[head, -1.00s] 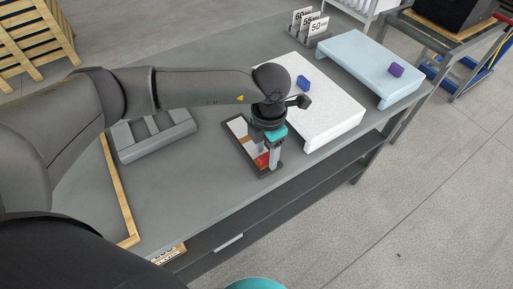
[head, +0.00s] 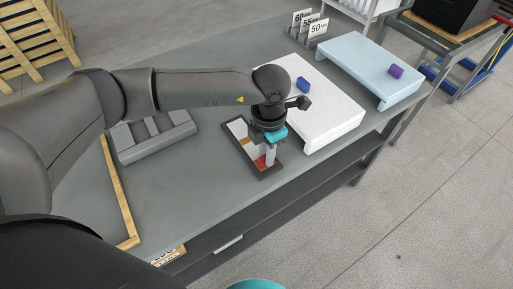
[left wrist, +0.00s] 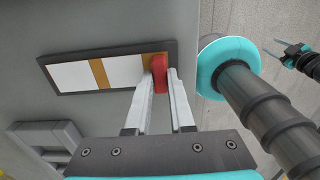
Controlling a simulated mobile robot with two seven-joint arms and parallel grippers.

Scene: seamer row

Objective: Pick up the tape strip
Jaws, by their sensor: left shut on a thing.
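My left gripper (head: 267,163) points down at the near right end of a dark-rimmed tray (head: 241,151) on the grey bench. In the left wrist view, its two fingers (left wrist: 160,76) are shut on a red piece (left wrist: 160,66), which seems to be the tape strip. The piece is at the tray's end; I cannot tell whether it still touches the tray. In the head view the red piece (head: 260,161) is partly hidden by the fingers. Another gripper (left wrist: 289,54), likely my right one, shows small at the upper right of the left wrist view.
The tray has white and brown sections. A white block (head: 325,112) with a blue item (head: 303,84) stands right of it, then a pale blue block (head: 366,62) with a purple item (head: 396,71). A grey slotted holder (head: 152,138) stands left. Number cards (head: 309,24) stand behind.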

